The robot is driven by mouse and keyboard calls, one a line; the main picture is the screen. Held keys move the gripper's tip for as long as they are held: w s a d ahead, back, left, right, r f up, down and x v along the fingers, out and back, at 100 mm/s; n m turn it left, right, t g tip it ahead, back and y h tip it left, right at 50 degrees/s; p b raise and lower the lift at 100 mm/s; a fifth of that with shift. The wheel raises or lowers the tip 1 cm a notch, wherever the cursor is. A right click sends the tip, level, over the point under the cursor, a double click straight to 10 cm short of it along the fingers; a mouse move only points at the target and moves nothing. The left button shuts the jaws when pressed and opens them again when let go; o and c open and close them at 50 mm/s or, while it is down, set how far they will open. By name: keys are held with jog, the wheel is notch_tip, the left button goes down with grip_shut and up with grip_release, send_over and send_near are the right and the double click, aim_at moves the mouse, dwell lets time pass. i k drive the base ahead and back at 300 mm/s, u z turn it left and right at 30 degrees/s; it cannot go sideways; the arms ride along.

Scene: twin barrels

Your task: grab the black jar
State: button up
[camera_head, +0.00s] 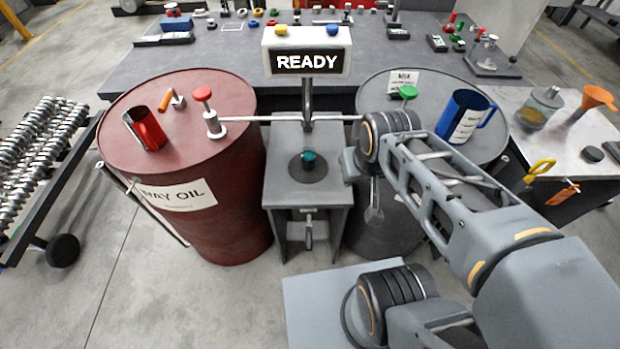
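No object in view is plainly a black jar. A small, low black round piece (591,154) lies on the pale side table at the right. A small dark knob with a green top (308,160) sits on the grey stand between the barrels.
A red barrel (225,225) carries a red mug (147,130) and a valve; a grey barrel (372,90) carries a blue mug (465,116). A READY sign (307,62) stands between them. A metal rack stands left.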

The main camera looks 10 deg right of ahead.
aim_at(308, 154)
jog(key=k, duration=0.6)
jog(key=z, duration=1.05)
jog(key=i, duration=0.95)
jog(key=u, duration=3.2)
jog(key=i, duration=0.5)
